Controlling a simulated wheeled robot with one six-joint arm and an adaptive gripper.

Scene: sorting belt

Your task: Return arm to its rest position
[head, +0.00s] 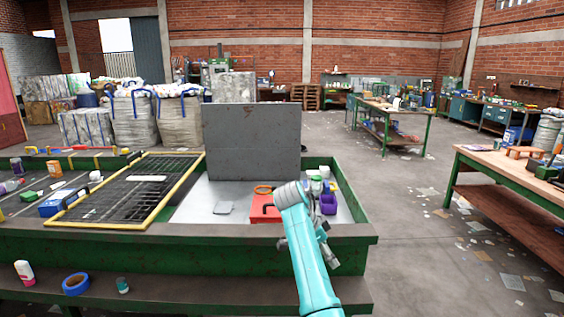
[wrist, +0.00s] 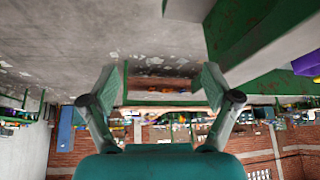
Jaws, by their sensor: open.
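My teal arm rises from the bottom of the head view and bends at the front right of the green sorting belt frame (head: 120,243). My gripper (head: 327,262) hangs down past the bend, partly hidden behind the arm, by the frame's right front corner. In the wrist view my gripper (wrist: 163,85) has its two fingers spread wide apart with nothing between them. That view appears upside down, with floor at the top and brick wall at the bottom.
A red box (head: 264,209), a purple container (head: 328,204) and a grey upright panel (head: 252,142) are on the belt station. A yellow-edged grate (head: 130,190) lies to the left. A low front ledge holds blue tape (head: 76,284). Floor at right is open before a workbench (head: 510,172).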

